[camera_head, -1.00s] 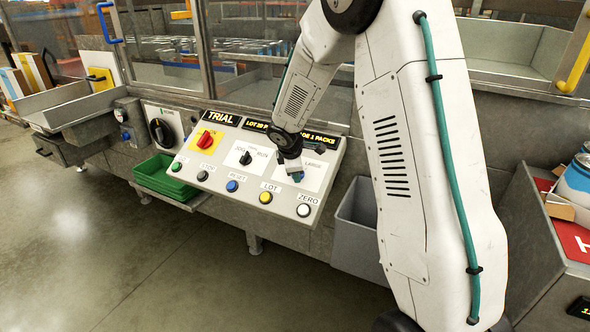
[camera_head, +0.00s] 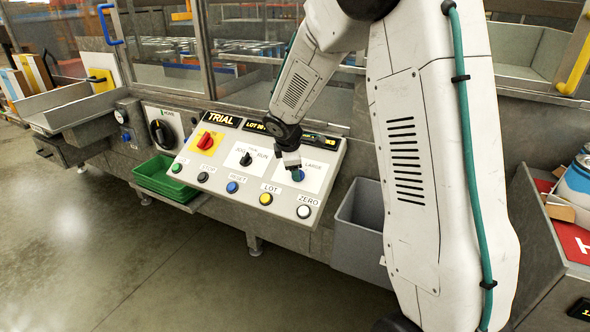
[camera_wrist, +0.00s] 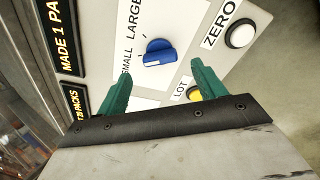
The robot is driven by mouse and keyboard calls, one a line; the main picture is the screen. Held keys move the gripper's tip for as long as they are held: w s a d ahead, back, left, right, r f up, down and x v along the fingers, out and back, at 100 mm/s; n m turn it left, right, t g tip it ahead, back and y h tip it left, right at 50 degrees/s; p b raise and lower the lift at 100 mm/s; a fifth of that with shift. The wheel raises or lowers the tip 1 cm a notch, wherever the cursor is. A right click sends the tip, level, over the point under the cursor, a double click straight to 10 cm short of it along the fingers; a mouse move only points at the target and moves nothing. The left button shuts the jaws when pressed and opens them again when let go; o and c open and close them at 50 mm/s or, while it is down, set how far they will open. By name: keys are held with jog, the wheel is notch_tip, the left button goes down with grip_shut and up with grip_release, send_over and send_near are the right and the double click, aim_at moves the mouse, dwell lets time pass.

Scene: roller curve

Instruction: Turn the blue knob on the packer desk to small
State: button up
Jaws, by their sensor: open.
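The blue knob (camera_head: 298,175) is on a white plate at the right part of the sloped packer desk (camera_head: 224,193). In the wrist view the blue knob (camera_wrist: 159,52) shows whole, with a pale mark on its lower edge. The words SMALL and LARGE run beside it, to its left there. Which word it points to I cannot tell for sure. My gripper (camera_head: 291,162) hangs just above the knob. In the wrist view my gripper (camera_wrist: 162,78) has its two teal fingers wide apart, nothing between them, and the knob lies beyond the tips.
A yellow LOT button (camera_head: 265,198) and a white ZERO button (camera_head: 304,211) are near the knob. A black JOG/RUN selector (camera_head: 246,159) and a red switch (camera_head: 206,141) are further left. A grey bin (camera_head: 357,235) stands right of the desk, a green tray (camera_head: 163,180) left.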

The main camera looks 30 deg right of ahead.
jog(key=v, duration=0.3)
jog(key=shift+s+a+r, duration=0.1)
jog(key=shift+s+r, duration=0.05)
jog(key=shift+r, duration=0.1)
jog(key=s+a+r+m+y, duration=0.1)
jog(key=s+a+r+m, duration=0.2)
jog(key=s, duration=0.9)
jog(key=s+a+r+m+g+y, duration=0.1)
jog(key=s+a+r+m, duration=0.3)
jog(key=s, duration=0.9)
jog(key=s+a+r+m+g+y, duration=0.1)
jog(key=s+a+r+m, duration=0.3)
jog(key=s, duration=0.8)
jog(key=shift+s+r+m+y, duration=0.4)
jog(key=shift+r+m, duration=0.4)
jog(key=shift+m, duration=0.3)
